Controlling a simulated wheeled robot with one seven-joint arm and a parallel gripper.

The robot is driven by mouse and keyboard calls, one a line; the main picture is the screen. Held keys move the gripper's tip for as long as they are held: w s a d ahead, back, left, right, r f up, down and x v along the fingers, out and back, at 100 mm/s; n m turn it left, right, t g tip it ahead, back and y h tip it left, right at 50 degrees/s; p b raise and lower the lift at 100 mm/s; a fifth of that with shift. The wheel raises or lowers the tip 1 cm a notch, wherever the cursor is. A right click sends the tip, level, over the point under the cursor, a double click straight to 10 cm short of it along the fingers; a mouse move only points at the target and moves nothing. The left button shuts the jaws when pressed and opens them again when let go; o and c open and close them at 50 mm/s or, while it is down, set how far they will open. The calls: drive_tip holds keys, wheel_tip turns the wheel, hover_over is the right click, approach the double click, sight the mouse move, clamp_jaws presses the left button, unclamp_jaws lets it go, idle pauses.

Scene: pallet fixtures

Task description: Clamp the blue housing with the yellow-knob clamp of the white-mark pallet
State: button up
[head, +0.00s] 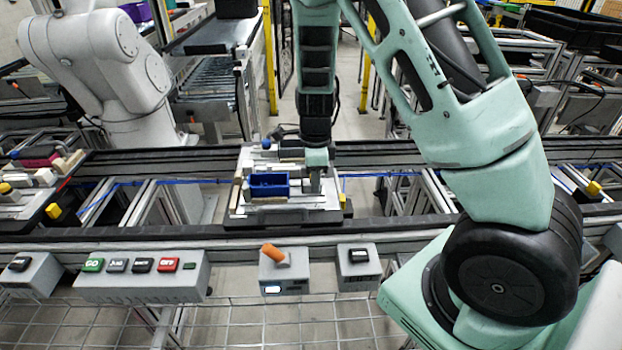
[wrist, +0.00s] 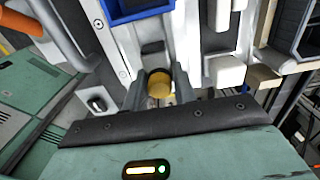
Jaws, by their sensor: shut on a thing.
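The blue housing (head: 268,185) is an open box seated on the light grey pallet (head: 322,203) in the middle of the conveyor. Its blue edge also shows at the top of the wrist view (wrist: 138,10). My gripper (head: 316,178) points down at the pallet's right part, beside the housing. In the wrist view my gripper (wrist: 160,92) has its two dark fingers shut on the yellow knob (wrist: 159,85) of a clamp. The arm hides the knob in the head view. I cannot tell whether the clamp presses on the housing. No white mark is clearly readable.
A blue knob (head: 266,144) stands at the pallet's back edge. Another pallet (head: 38,205) with a yellow knob and a magenta part is at the far left. A button box (head: 140,272) and an orange-handled lever box (head: 280,272) line the front. A white robot arm (head: 105,60) stands behind left.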

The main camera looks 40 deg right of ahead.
drive_tip(key=shift+a, duration=0.1)
drive_tip(key=shift+w+a+p, duration=0.7)
drive_tip(key=shift+a+p, duration=0.1)
drive_tip(key=shift+a, duration=0.15)
drive_tip(key=o, duration=0.8)
drive_tip(key=shift+c, duration=0.2)
wheel_tip(320, 180, up, 8)
drive_tip(key=p, duration=0.8)
